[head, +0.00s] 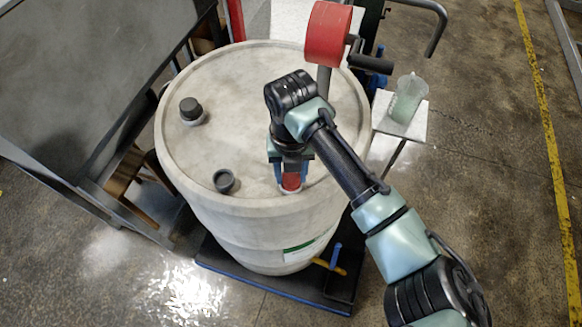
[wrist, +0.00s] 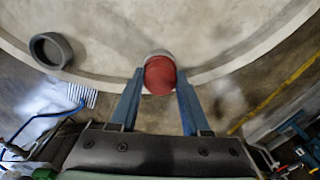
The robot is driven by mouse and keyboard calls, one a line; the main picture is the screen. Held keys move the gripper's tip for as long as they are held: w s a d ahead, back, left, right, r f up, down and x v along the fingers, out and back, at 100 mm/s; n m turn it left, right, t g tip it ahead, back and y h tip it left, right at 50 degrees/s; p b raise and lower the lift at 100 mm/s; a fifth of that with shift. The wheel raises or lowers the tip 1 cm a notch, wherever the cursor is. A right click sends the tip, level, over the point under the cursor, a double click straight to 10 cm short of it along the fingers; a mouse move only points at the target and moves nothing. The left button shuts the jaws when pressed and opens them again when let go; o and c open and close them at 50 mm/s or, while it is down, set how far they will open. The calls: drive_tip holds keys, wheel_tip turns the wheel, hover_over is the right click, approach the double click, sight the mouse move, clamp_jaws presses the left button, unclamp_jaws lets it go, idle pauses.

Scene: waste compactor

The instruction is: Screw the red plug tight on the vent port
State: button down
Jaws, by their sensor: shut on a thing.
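The red plug (head: 291,181) is at the front edge of the top of a pale drum (head: 250,80). My gripper (head: 290,178) points down there, its blue fingers on either side of the plug and shut on it. In the wrist view the plug (wrist: 160,77) sits between the fingertips of my gripper (wrist: 160,74). A light grey collar, seemingly the vent port (wrist: 157,54), shows just beyond the plug. The plug appears to rest on it, but I cannot tell how deep the thread is engaged.
An open dark grey ring (head: 223,181) and a black-capped fitting (head: 191,110) stand on the drum top to the left. A red wheel with a black handle (head: 328,34) rises behind. A small stand holds a translucent jug (head: 407,98) at right. The floor farther right is clear.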

drive_tip(key=shift+m+p, duration=0.35)
drive_tip(key=shift+m, duration=0.45)
drive_tip(key=shift+c, duration=1.4)
unclamp_jaws()
drive_tip(key=shift+c, duration=0.4)
drive_tip(key=shift+r, duration=0.15)
wheel_tip(320, 180, up, 7)
drive_tip(key=p, duration=0.5)
